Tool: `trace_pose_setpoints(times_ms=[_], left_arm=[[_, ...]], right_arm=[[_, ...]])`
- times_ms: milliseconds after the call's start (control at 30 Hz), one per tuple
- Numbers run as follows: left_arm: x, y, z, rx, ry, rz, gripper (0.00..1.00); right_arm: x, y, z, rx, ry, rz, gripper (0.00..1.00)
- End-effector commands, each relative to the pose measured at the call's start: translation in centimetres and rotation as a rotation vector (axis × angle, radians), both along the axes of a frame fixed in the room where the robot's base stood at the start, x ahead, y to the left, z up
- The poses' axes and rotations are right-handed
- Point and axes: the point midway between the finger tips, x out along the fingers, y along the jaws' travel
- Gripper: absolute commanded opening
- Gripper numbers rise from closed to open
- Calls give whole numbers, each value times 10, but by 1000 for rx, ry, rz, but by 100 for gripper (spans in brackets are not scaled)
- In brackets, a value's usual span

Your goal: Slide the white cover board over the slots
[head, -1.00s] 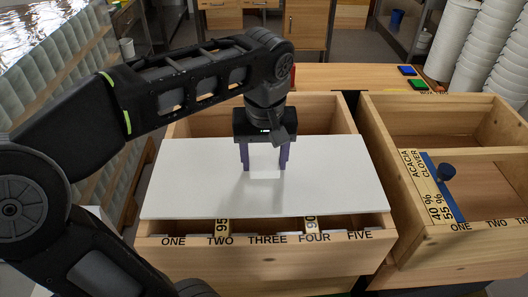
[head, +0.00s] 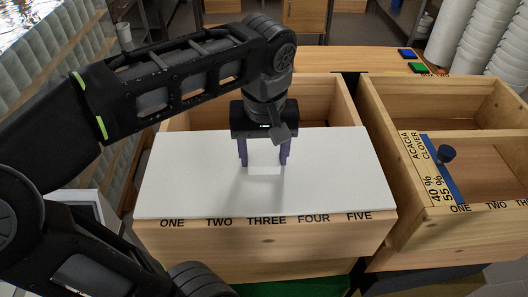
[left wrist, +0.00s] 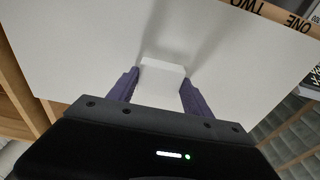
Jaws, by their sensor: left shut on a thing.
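The white cover board (head: 330,175) lies flat across the front part of the wooden box (head: 270,245) and hides the slots. Its front edge sits just behind the labels ONE to FIVE. My left gripper (head: 264,165) is shut on the white block-like handle (head: 264,170) on top of the board. In the left wrist view the purple fingers (left wrist: 160,85) stand on both sides of the handle (left wrist: 162,68), with the board (left wrist: 90,50) under them. My right gripper is not in view.
Stacked white tubs (head: 490,45) and blue and green pads (head: 407,54) are behind. The rear of the first box is open.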

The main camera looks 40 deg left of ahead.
Motion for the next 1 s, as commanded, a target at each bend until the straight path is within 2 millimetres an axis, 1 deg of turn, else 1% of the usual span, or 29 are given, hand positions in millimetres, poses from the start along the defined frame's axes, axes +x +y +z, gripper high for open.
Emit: trace_pose_setpoints(times_ms=[267, 300, 600, 867, 1000], left_arm=[[0, -1, 1, 0, -1, -1, 0], [0, 0, 1, 0, -1, -1, 59], [0, 0, 0, 1, -1, -1, 83], [0, 0, 1, 0, 0, -1, 83], [0, -1, 9, 1, -1, 0, 83]], right_arm=[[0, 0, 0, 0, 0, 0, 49], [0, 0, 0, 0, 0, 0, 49], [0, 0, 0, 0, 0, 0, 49], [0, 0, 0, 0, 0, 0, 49], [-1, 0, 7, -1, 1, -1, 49]])
